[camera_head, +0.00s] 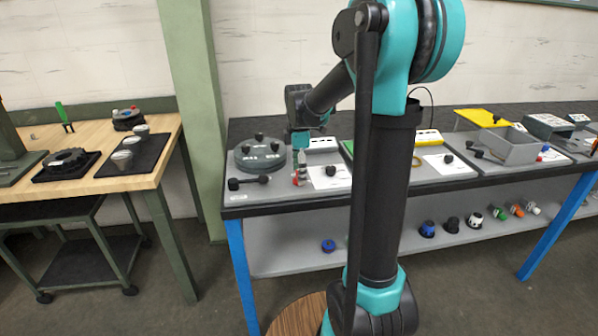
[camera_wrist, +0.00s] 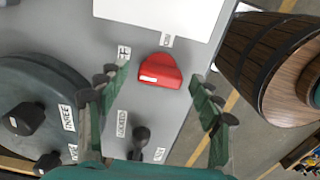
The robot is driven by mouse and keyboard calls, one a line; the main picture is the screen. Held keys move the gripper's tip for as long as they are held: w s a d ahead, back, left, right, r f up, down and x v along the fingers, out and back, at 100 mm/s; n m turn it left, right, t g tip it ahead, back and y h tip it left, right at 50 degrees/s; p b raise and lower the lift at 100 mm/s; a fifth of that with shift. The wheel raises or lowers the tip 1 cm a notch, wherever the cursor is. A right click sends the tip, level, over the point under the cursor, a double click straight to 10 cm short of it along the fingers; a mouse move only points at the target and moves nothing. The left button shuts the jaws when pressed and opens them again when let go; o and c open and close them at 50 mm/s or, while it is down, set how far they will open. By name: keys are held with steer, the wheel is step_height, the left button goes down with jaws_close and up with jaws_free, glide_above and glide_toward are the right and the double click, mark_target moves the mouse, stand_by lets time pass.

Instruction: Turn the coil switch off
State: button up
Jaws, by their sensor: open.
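A red, round-topped part (camera_wrist: 160,71) with a white mark on its front sits on the grey panel (camera_wrist: 185,128) in the wrist view; it looks like the switch, but the small labels around it are hard to read. My gripper (camera_wrist: 160,88) is open, its fingers apart on the left and right of the red part, with nothing held. In the head view my gripper (camera_head: 301,168) points down over the left part of the bench, and the red part is mostly hidden there. A black knobbed lever (camera_wrist: 139,139) stands nearer the gripper's palm.
A grey round unit with black knobs (camera_head: 260,153) stands just left of my gripper. A white sheet (camera_head: 330,177) lies to the right. A wooden barrel (camera_wrist: 262,62) stands beyond the bench edge. A wooden table (camera_head: 150,165) is farther left.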

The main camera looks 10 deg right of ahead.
step_height(320, 180, up, 12)
stand_by(0.6)
steer(key=s+d+f+m+t, duration=0.2)
steer(key=s+f+m, duration=0.7)
steer(key=s+f, duration=0.2)
steer(key=s+d+f+m+t, duration=0.2)
steer(key=s+f+m, duration=0.7)
steer(key=s+f, duration=0.2)
steer(key=shift+w+r, duration=0.1)
steer(key=shift+c, duration=0.4)
stand_by(0.3)
